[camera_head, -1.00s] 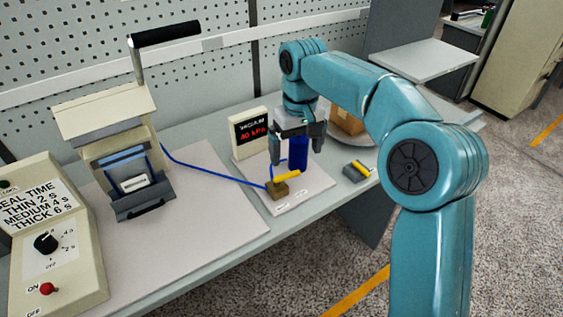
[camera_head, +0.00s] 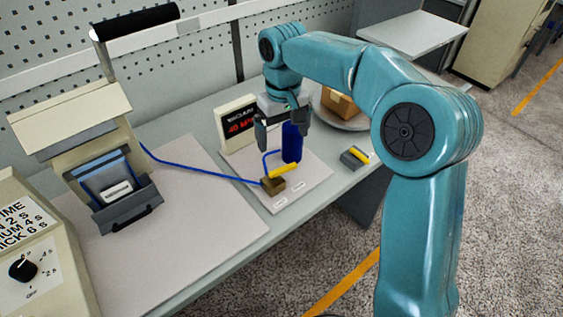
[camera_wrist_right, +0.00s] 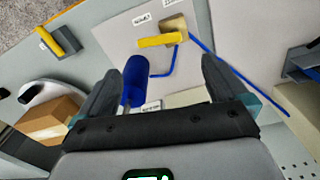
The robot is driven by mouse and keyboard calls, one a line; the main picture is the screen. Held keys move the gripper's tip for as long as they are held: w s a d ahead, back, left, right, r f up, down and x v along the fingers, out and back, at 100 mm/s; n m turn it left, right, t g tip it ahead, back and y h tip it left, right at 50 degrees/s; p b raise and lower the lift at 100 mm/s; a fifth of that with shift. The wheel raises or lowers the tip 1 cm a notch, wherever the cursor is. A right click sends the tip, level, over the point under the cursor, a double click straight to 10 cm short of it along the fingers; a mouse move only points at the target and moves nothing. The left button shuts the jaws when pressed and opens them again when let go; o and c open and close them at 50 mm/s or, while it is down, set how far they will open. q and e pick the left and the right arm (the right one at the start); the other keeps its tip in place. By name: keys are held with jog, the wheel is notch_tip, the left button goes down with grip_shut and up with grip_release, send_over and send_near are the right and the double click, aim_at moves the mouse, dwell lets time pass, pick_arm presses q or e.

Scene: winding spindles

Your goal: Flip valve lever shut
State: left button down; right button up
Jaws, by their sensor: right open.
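The valve is a small brass-brown block (camera_head: 273,185) with a yellow lever (camera_head: 284,171) on top, on a pale board on the bench. In the head view the lever points right and slightly up. The wrist view shows the lever (camera_wrist_right: 160,40) lying beside the block (camera_wrist_right: 178,27), ahead of the fingers. My right gripper (camera_head: 283,128) is open above the back of the board, behind the lever and apart from it. A dark blue cylinder (camera_head: 292,145) stands close to its fingers; in the wrist view the cylinder (camera_wrist_right: 135,80) is near the left finger. My left gripper is out of view.
A blue hose (camera_head: 200,170) runs from the sealing machine (camera_head: 100,165) to the valve. A vacuum display (camera_head: 239,126) stands behind the board. A grey block with a yellow top (camera_head: 355,157) lies to the right. A cardboard box (camera_head: 340,103) sits on a round tray at the back.

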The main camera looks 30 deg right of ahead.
aim_at(283, 168)
notch_tip(283, 168, down, 11)
jog(key=shift+d+r, duration=0.1)
jog(key=shift+r, duration=0.1)
jog(key=shift+s+r, duration=0.1)
jog(key=shift+w, duration=0.2)
jog(key=c, duration=1.3)
